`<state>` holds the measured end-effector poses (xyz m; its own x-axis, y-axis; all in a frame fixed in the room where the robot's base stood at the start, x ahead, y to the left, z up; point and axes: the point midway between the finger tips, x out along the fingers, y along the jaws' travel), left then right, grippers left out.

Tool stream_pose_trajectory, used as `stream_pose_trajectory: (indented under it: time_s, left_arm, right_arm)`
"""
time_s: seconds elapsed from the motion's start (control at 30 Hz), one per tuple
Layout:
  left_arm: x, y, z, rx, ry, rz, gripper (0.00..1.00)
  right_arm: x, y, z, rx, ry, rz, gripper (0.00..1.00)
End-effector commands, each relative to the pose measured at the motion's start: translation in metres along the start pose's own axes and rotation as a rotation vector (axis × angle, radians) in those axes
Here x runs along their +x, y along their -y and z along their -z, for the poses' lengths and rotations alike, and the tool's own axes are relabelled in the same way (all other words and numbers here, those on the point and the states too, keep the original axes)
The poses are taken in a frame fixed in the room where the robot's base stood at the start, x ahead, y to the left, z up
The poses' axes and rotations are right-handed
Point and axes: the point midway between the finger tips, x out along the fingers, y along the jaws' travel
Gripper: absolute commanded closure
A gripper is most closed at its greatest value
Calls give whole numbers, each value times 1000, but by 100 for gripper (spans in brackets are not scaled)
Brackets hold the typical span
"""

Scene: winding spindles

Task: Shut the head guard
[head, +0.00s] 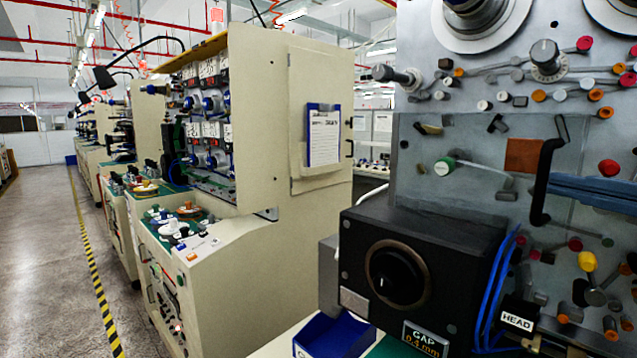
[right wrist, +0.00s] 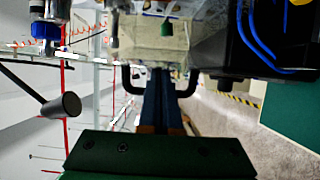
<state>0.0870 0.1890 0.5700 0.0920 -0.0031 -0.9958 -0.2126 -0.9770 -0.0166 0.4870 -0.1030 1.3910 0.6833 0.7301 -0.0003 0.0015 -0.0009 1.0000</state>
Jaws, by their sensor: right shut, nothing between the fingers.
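The head guard (head: 470,140) is a clear panel in front of the grey machine plate at the right of the head view, with a black bar handle (head: 542,180) on it. I cannot tell how far it stands from the plate. My right gripper (head: 556,187) comes in from the right edge with its blue fingers shut and empty, its tips close beside the handle. In the right wrist view the fingers (right wrist: 160,90) point at the handle (right wrist: 130,84), whose two ends show on either side of them. I cannot tell whether they touch. My left gripper is not in view.
A black box with a knob (head: 398,275) and a "HEAD" label (head: 517,318) sit below the guard, with blue cables (head: 492,290) beside them. A blue bin (head: 335,335) stands at the front. Pegs and rollers stick out of the plate. The aisle floor (head: 45,250) is clear.

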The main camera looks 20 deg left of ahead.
Motion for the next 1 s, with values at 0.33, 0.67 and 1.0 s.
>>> stream_pose_trajectory:
  time_s: [0.33, 0.67, 1.0]
  left_arm:
    - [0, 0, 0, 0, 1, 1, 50]
    - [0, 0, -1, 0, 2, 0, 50]
    - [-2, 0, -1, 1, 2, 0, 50]
  right_arm:
    - [-4, 0, -7, 0, 14, 0, 100]
    - [-4, 0, -7, -1, 14, 0, 100]
    - [-5, -1, -9, 1, 13, 0, 100]
